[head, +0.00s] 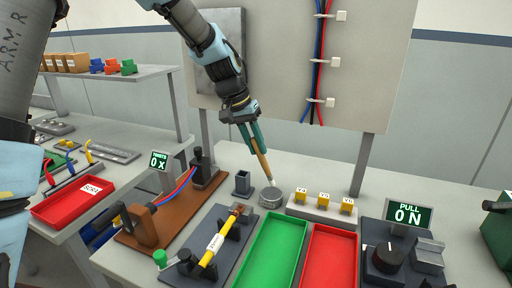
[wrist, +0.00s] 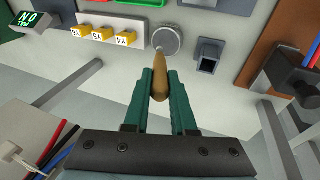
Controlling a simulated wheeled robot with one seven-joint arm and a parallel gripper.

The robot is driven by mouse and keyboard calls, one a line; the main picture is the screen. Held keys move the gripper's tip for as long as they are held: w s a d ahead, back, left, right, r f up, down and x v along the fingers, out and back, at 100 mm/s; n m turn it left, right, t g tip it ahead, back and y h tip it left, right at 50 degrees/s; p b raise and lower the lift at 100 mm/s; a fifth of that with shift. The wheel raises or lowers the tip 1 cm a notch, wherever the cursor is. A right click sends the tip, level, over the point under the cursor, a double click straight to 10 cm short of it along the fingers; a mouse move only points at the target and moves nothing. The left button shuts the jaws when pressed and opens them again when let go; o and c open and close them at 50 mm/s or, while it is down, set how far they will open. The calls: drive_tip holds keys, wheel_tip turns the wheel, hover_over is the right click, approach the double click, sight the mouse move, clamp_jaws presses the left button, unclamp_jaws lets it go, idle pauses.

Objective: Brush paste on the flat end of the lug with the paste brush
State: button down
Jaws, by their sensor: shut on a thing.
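My gripper (head: 252,136) is shut on the paste brush (head: 262,164), whose wooden handle slants down and right. The brush also shows between the green fingers of my gripper (wrist: 160,86) in the wrist view (wrist: 159,72). Its lower end is at the round grey paste tin (head: 271,198); I cannot tell whether it touches the paste. The tin lies just beyond the brush in the wrist view (wrist: 167,40). A yellow cable (head: 210,252) with a white label lies in a dark fixture. The lug (head: 238,210) appears as a small brownish piece at the cable's far end.
A dark square cup (head: 243,184) stands left of the tin. A green tray (head: 270,255) and a red tray (head: 329,258) lie in front. Yellow blocks (head: 323,199) stand on a white rack to the right. A panel (head: 360,70) with cables rises behind.

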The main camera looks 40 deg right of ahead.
drive_tip(key=shift+r+p, duration=1.35)
drive_tip(key=shift+r, duration=0.85)
drive_tip(key=shift+f, duration=0.1)
